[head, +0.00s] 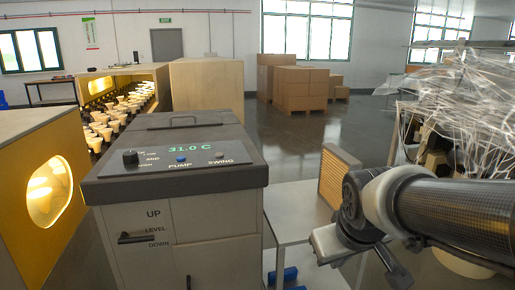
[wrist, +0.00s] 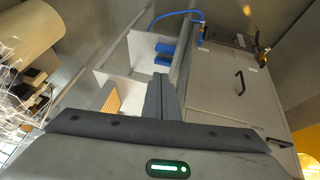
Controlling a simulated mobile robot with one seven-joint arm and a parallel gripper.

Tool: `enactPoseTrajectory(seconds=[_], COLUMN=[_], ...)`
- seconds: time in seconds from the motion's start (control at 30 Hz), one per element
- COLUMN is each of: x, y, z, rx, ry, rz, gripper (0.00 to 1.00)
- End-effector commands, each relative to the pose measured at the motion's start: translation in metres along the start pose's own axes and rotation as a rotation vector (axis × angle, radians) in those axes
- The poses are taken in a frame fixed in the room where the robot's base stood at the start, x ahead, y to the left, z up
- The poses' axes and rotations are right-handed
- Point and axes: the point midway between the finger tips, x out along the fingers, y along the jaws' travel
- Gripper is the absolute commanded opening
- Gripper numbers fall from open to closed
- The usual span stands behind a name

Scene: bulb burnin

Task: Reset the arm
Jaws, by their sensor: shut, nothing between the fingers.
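My arm (head: 450,210) reaches in from the right in the head view, bent at a joint beside the grey machine. In the wrist view my gripper (wrist: 161,82) shows its dark fingers together, with nothing between them. The fingertips are apart from the things around them. In the head view the fingers cannot be made out.
The grey machine (head: 180,215) with a 31.0 C display stands left of my arm. Beside it is a low table (head: 290,205) with an upright orange slatted panel (head: 336,178). Clear tangled film (head: 465,105) lies at right. Cartons (head: 300,88) stand behind; open floor lies between.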

Motion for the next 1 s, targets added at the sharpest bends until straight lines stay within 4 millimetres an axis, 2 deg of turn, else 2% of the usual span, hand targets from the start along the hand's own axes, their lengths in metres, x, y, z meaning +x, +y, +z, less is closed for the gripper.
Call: enactPoseTrajectory(seconds=[0.03, 0.1, 0.43, 0.5, 0.77, 0.87, 1.0], x=[-0.016, -0.033, -0.087, -0.108, -0.160, -0.189, -0.237], y=[-0.003, -0.008, -0.033, -0.027, -0.016, -0.010, 0.000], z=[0.008, 0.021, 0.072, 0.057, 0.029, 0.013, -0.012], rx=[0.039, 0.089, 0.263, 0.258, 0.255, 0.255, 0.255], ry=[0.007, 0.003, -0.009, -0.016, -0.015, -0.015, -0.015], rz=[-0.005, -0.015, -0.067, -0.066, -0.065, -0.065, -0.065], gripper=[0.00, 0.00, 0.00, 0.00, 0.00, 0.00, 0.00])
